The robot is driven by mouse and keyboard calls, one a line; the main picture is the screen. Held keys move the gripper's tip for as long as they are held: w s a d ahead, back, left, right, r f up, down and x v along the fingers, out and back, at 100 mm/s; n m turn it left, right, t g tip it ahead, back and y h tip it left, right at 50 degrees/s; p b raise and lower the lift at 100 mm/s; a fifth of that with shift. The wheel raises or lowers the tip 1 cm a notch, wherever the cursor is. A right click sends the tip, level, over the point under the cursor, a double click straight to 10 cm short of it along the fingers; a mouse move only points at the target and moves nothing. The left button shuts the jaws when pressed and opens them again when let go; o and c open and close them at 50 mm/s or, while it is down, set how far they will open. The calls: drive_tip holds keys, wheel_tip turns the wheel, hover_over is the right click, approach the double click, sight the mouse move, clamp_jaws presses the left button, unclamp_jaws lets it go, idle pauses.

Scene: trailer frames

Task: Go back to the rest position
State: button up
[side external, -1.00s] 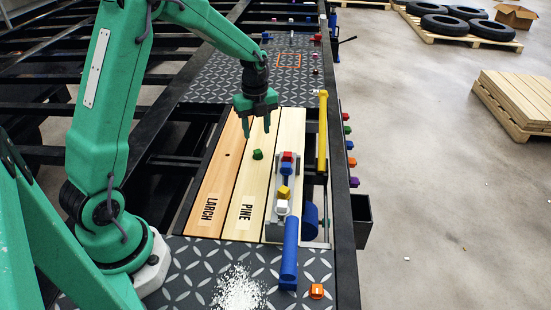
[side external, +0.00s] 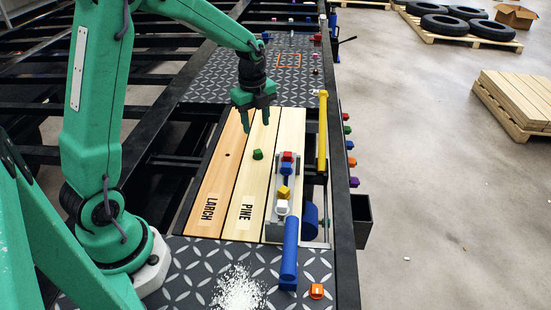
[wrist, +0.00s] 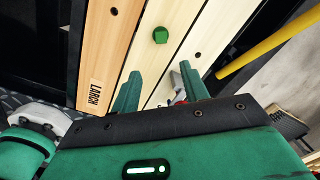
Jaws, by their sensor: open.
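My gripper (side external: 258,126) hangs above the wooden boards in the side view, pointing down. Its two green fingers are apart with nothing between them. In the wrist view my gripper (wrist: 153,92) also shows spread, empty fingers. A small green block (side external: 257,154) lies on the pine board (side external: 240,190), apart from and below the fingertips. The green block also shows in the wrist view (wrist: 160,35), beyond the fingers.
The larch board (side external: 208,190) lies left of the pine board. A blue cylinder (side external: 290,250) and red, yellow and white blocks line the right side. A yellow bar (side external: 323,130) stands at the right edge. White granules (side external: 238,290) and an orange block (side external: 316,291) lie on the near plate.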

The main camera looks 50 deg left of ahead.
drive_tip(key=s+d+r+n+t, duration=0.2)
drive_tip(key=s+d+r+n, duration=0.4)
drive_tip(key=s+r+n, duration=0.35)
drive_tip(key=s+d+r+n+t, duration=0.1)
drive_tip(key=s+d+r+n, duration=0.1)
drive_tip(key=s+n, duration=0.2)
drive_tip(key=s+d+r+n+t, duration=0.1)
drive_tip(key=s+d+n+t, duration=0.1)
drive_tip(key=s+n, duration=0.3)
drive_tip(key=shift+s+d+r, duration=0.35)
drive_tip(key=shift+s+d, duration=0.1)
drive_tip(key=shift+s, duration=0.55)
